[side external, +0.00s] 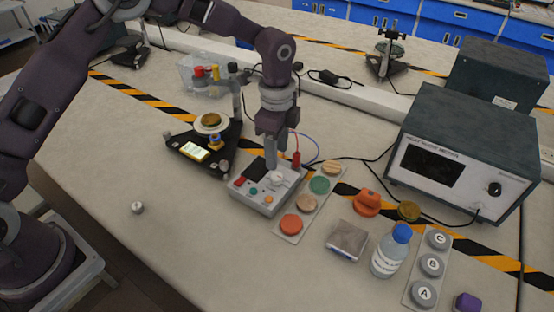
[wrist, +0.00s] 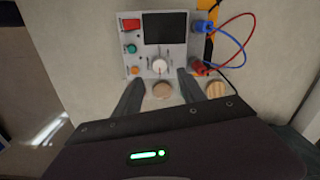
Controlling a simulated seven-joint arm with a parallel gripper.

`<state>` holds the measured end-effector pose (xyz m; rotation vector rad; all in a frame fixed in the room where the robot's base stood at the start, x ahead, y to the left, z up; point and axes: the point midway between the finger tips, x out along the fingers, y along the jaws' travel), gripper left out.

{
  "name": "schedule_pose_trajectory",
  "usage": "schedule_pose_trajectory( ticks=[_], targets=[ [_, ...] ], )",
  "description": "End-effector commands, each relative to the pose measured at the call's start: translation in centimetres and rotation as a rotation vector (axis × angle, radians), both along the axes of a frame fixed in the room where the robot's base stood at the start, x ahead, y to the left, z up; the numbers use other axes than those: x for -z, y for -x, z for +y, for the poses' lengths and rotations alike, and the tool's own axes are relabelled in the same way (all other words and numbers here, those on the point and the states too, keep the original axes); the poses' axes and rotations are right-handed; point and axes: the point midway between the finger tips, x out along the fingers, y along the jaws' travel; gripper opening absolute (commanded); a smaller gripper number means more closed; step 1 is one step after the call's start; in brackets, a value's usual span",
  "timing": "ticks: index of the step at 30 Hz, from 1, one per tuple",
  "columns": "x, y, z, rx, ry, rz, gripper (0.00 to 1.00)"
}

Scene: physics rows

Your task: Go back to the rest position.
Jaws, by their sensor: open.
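My gripper (side external: 272,165) points down over the small grey control box (side external: 250,199) in the side view. In the wrist view the fingers of my gripper (wrist: 160,85) are apart, with the white knob (wrist: 160,66) of the box just beyond and between the tips. Nothing is held between them. The box (wrist: 180,55) has a dark screen, a red switch, green and orange buttons, and red and blue leads. I cannot tell whether a fingertip touches the knob.
A strip with coloured discs (side external: 291,238) lies beside the box. A bottle (side external: 390,252), an orange object (side external: 367,202) and a large meter (side external: 461,155) stand to the right. A black triangular stand (side external: 207,145) is at left. The front left table is mostly clear, apart from a small weight (side external: 137,207).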

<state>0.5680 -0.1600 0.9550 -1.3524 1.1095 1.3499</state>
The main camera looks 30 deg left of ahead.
Motion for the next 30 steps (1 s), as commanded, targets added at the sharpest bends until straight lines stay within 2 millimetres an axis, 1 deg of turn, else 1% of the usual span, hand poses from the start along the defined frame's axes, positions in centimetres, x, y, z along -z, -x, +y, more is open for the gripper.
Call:
schedule_pose_trajectory(
  ticks=[6,8,10,11,12,14,15,17,18,20,21,23,24,25,27,30],
  targets=[
    [-0.1,0.0,0.0,0.000,0.000,0.000,0.48],
    [-0.6,0.1,0.1,-0.009,-0.001,-0.006,0.48],
    [-3.0,0.7,0.8,-0.055,-0.007,-0.032,0.48],
    [-4.7,1.2,1.3,-0.091,-0.012,-0.052,0.48],
    [-7.3,2.2,2.1,-0.151,-0.018,-0.082,0.48],
    [-11.4,4.6,3.7,-0.270,-0.023,-0.132,0.48],
    [-13.9,6.5,4.8,-0.359,-0.019,-0.165,0.48],
    [-17.0,9.7,6.4,-0.496,-0.005,-0.216,0.48],
    [-18.7,12.0,7.3,-0.587,0.010,-0.248,0.48],
    [-20.6,15.6,8.6,-0.728,0.044,-0.295,0.48],
    [-21.5,18.1,9.4,-0.823,0.073,-0.322,0.48],
    [-22.2,21.7,10.3,-0.960,0.125,-0.356,0.48],
    [-22.2,23.9,10.7,-1.042,0.162,-0.373,0.48],
    [-22.1,25.3,10.9,-1.099,0.190,-0.384,0.48],
    [-21.6,28.0,11.2,-1.209,0.252,-0.401,0.48],
    [-20.8,30.3,11.4,-1.307,0.314,-0.409,0.48]
  ],
)
